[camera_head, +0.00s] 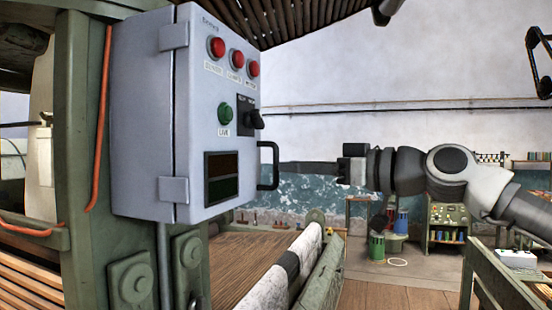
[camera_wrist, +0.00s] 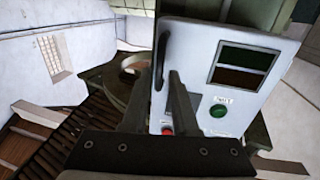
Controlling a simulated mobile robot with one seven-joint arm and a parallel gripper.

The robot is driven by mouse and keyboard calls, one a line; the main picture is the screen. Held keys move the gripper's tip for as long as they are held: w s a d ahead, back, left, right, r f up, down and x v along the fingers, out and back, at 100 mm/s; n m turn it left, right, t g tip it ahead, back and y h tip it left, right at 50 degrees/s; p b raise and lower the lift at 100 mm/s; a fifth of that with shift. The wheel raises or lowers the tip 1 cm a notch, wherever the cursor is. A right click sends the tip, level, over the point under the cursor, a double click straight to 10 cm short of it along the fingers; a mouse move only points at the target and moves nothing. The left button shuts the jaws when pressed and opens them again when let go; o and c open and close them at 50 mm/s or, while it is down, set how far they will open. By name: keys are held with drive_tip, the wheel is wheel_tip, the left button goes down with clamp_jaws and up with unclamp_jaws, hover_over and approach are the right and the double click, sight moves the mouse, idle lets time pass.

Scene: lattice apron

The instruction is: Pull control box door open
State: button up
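The grey control box (camera_head: 145,120) is on the left in the head view. Its door (camera_head: 190,110), with red buttons, a green button, a dark knob and a dark window, looks shut. A black handle (camera_head: 274,165) stands out from the door's right edge. My gripper (camera_head: 284,168) reaches in from the right, fingertips close to the handle. In the wrist view, my gripper (camera_wrist: 163,76) is open, its two fingers apart with the handle (camera_wrist: 161,55) between their tips in the picture. Contact cannot be told. The door (camera_wrist: 200,50) appears inverted there, partly hidden by the right finger.
A green post (camera_head: 90,160) with an orange cable (camera_head: 100,120) stands left of the box. A wooden surface (camera_head: 235,265) and a pale roll (camera_head: 285,275) lie below. A workbench (camera_head: 515,270) is at the right. Open floor (camera_head: 385,298) lies between.

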sight(276, 181)
drive_tip(key=shift+p+x, duration=0.45)
drive_tip(key=shift+x, duration=1.95)
clamp_jaws()
